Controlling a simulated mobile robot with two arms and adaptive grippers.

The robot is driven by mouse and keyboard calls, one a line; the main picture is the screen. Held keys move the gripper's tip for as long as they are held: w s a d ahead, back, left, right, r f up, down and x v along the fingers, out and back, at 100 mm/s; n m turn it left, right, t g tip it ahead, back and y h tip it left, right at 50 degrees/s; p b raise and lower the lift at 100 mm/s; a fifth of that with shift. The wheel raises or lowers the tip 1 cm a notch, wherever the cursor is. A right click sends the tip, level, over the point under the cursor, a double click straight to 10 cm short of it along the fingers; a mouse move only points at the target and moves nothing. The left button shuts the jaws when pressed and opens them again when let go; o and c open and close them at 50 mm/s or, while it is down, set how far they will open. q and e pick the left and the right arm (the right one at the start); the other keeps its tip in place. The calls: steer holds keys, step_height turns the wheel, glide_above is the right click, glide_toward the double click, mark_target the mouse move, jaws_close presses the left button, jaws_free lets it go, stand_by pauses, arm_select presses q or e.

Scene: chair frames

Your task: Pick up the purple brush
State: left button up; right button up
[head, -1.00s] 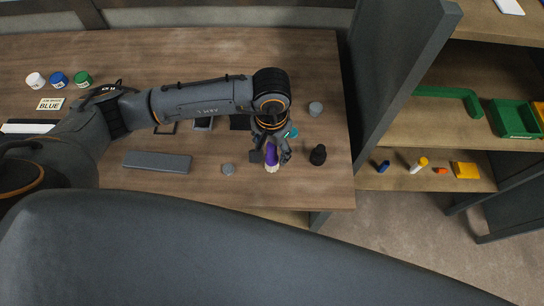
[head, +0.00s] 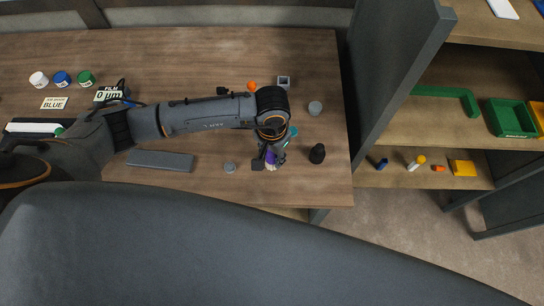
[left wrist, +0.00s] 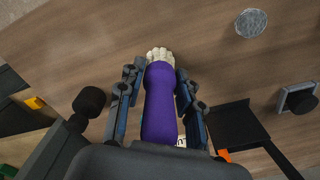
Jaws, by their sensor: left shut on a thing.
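The purple brush (left wrist: 158,105) lies between the two fingers of my left gripper (left wrist: 160,85) in the left wrist view, with its pale bristle end (left wrist: 159,54) pointing away from the palm. The fingers are shut on its purple body. In the head view, my left gripper (head: 271,160) hangs over the right part of the table near its front edge, and a bit of the purple brush shows between its fingers. The gripper and arm hide much of the brush there. I cannot tell whether the brush touches the table. My right gripper is not in view.
A black bottle-like object (head: 317,153) stands close to the right of the gripper. A grey disc (head: 230,168) and a long grey block (head: 160,160) lie to its left. A shelf unit (head: 415,120) stands right of the table.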

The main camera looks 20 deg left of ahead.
arm_select(q)
steer(key=shift+w+r+b, duration=0.1)
steer(key=shift+r+b, duration=0.45)
steer(key=shift+b, duration=0.05)
steer(key=s+r+b, duration=0.3)
steer(key=s+r, duration=0.1)
steer(key=r, duration=0.2)
steer(key=s+r+b, duration=0.1)
steer(key=s, duration=0.1)
steer(key=s+r+b, duration=0.1)
steer(key=s+r, duration=0.1)
steer(key=s, duration=0.1)
steer(key=s+r+b, duration=0.1)
steer(key=s, duration=0.1)
steer(key=shift+s+d+r, duration=0.1)
steer(key=shift+s+r, duration=0.05)
steer(key=s+r+p, duration=0.1)
steer(key=p, duration=0.2)
steer(key=s+p, duration=0.2)
steer(key=p, duration=0.1)
steer(key=shift+r, duration=0.35)
steer(key=shift+w, duration=0.1)
stand_by(0.3)
